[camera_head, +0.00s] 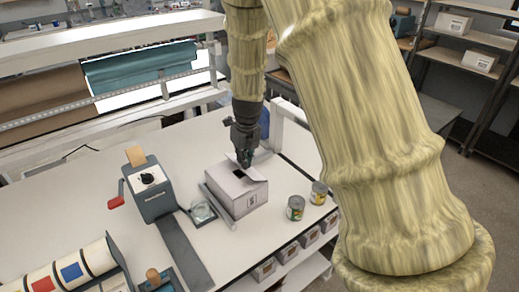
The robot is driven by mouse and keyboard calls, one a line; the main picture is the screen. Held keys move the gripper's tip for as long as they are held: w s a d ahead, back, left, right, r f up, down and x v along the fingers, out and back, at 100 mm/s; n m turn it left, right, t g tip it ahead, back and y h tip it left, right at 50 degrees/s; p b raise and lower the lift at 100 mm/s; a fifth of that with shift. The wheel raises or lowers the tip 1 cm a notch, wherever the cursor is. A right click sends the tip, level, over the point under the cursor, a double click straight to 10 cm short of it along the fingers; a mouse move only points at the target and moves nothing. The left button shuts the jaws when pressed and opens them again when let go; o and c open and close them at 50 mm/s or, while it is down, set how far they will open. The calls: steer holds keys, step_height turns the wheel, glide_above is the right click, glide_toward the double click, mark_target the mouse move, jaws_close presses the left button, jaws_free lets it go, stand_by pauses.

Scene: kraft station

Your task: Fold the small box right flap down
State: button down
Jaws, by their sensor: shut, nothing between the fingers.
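The small box (238,197) is a whitish carton with a dark mark on its front, standing on the white table. Its top shows light flaps around a dark opening, and one flap sticks up near my gripper. My gripper (246,160) points down at the back right of the box top, shut and empty. Its fingertips are at or just above the raised flap; I cannot tell whether they touch. The far side of the box is partly hidden behind the gripper and flap.
Two cans (295,208) stand right of the box. Small boxes (288,251) sit on a shelf below the table's front edge. My arm covers the right side.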

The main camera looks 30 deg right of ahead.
stand_by(0.3)
steer(key=shift+a+f, duration=0.35)
steer(key=shift+f, duration=0.65)
stand_by(0.5)
steer(key=shift+r, duration=0.15)
step_height(320, 180, up, 6)
steer(key=p, duration=0.6)
steer(key=shift+r, duration=1.4)
